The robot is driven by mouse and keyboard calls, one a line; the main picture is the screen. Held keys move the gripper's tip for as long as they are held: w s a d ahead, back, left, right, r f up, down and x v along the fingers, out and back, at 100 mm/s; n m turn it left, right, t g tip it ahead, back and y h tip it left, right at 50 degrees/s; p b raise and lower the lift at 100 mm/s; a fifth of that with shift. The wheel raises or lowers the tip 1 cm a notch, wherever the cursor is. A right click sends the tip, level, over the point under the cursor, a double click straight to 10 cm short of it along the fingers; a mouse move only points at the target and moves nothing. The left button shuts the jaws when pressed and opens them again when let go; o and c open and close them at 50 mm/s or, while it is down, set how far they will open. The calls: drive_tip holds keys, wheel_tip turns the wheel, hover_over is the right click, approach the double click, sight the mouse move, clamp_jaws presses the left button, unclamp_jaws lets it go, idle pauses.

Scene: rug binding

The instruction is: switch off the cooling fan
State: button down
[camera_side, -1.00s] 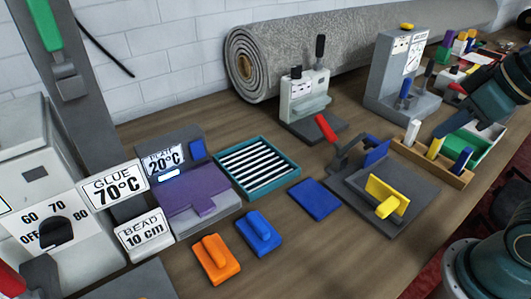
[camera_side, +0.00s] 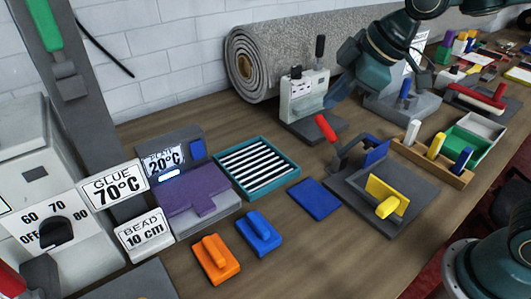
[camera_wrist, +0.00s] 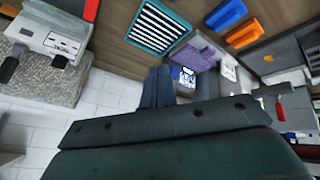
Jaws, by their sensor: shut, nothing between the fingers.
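A teal-framed unit with white slats (camera_side: 276,187) lies on the bench; it also shows in the wrist view (camera_wrist: 143,47). No label names it as the cooling fan. Left of it, a dark unit has a 20°C display (camera_side: 163,160) and a blue button-like block (camera_side: 197,149). My gripper (camera_side: 337,97) is shut and empty, in the air beside the white machine with a black lever (camera_side: 304,95). In the wrist view its fingers (camera_wrist: 158,87) are together, apart from the display unit.
The rolled grey rug (camera_side: 270,60) lies along the wall. A red-handled tool (camera_side: 327,128) and a yellow-handled block (camera_side: 388,198) stand right of the slatted unit. Blue (camera_side: 259,233) and orange (camera_side: 215,259) handled blocks sit in front.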

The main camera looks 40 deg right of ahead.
sight(197, 149)
drive_tip(key=w+a+f+n+y, duration=0.1)
drive_tip(key=w+a+f+n, duration=0.2)
drive_tip(key=a, duration=0.4)
drive_tip(key=w+a+f+n+y, duration=0.1)
drive_tip(key=w+a+f+n, duration=0.3)
drive_tip(key=w+a, duration=0.2)
drive_tip(key=shift+w+a+f+n+g, duration=0.3)
drive_tip(key=shift+w+a+f, duration=0.1)
drive_tip(key=shift+w, duration=0.85)
drive_tip(key=x, duration=0.9)
drive_tip(key=shift+w+a+f, duration=0.15)
drive_tip(key=shift+f, duration=0.2)
drive_tip(key=shift+w+f, duration=0.2)
drive_tip(key=shift+w, duration=0.75)
drive_tip(key=shift+w+f, duration=0.2)
drive_tip(key=shift+w, duration=0.9)
